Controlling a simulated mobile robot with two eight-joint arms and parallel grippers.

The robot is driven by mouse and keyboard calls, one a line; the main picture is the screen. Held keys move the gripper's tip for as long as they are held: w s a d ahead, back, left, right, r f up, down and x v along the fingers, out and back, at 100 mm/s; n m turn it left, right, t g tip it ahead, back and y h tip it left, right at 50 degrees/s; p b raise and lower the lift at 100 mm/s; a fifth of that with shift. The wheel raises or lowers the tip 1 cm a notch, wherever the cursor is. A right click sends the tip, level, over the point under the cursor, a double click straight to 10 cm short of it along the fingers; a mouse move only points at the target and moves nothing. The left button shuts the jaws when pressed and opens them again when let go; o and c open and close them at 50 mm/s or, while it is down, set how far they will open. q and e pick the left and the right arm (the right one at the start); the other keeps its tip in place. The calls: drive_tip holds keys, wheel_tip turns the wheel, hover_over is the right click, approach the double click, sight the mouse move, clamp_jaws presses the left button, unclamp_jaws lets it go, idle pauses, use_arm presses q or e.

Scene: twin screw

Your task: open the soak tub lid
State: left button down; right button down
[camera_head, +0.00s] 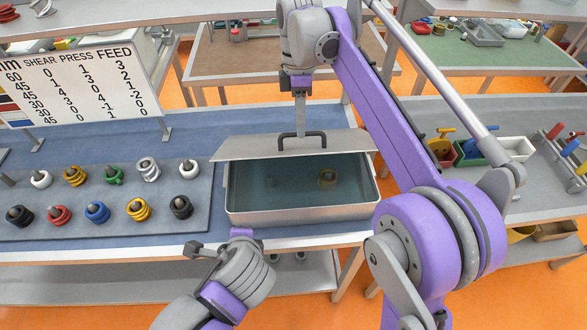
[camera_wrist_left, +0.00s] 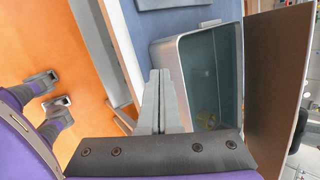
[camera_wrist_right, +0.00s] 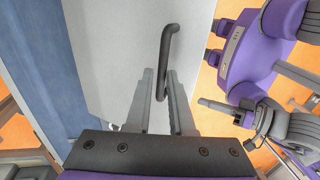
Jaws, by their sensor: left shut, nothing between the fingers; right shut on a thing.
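The soak tub (camera_head: 300,217) is a metal basin of bluish liquid with a yellow ringed piece (camera_head: 327,179) under the surface. Its flat grey lid (camera_head: 240,149) is raised and tilted at the back, leaving the front open. The lid also shows as a slanted panel in the left wrist view (camera_wrist_left: 278,70). My right gripper (camera_head: 300,130) is shut on the lid's dark bar handle (camera_head: 318,135); the handle sits between its fingers in the right wrist view (camera_wrist_right: 167,50). My left gripper (camera_head: 194,250) is shut and empty, in front of the tub's left side.
A grey rack (camera_head: 110,232) with several coloured ringed pieces lies left of the tub. A sign with numbers (camera_head: 85,85) stands behind it. Small bins (camera_head: 515,148) stand on the right table. The blue mat (camera_head: 215,125) behind the rack is partly bare.

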drive_tip(key=shift+w+d+f, duration=0.1)
drive_tip(key=shift+w+f, duration=0.2)
drive_tip(key=shift+w, duration=0.1)
use_arm(q)
drive_tip(key=s+d+r+m+t+h, duration=0.1)
drive_tip(key=d+r+m+t, duration=0.2)
drive_tip(key=d+r+m, duration=0.4)
drive_tip(key=s+d+r+m+t+h, duration=0.1)
drive_tip(key=s+d+r+m+t, duration=0.15)
drive_tip(key=d+m, duration=0.55)
drive_tip(key=w+a+m, duration=0.1)
drive_tip(key=w+a, duration=0.1)
drive_tip(key=w, duration=1)
drive_tip(key=shift+a+r+m, duration=0.15)
drive_tip(key=shift+r+m, duration=0.05)
drive_tip(key=shift+m, duration=0.2)
drive_tip(key=shift+t, duration=0.25)
use_arm(e)
drive_tip(key=c, duration=0.9)
unclamp_jaws()
use_arm(q)
drive_tip(key=shift+w+r, duration=0.6)
drive_tip(key=shift+r, duration=0.1)
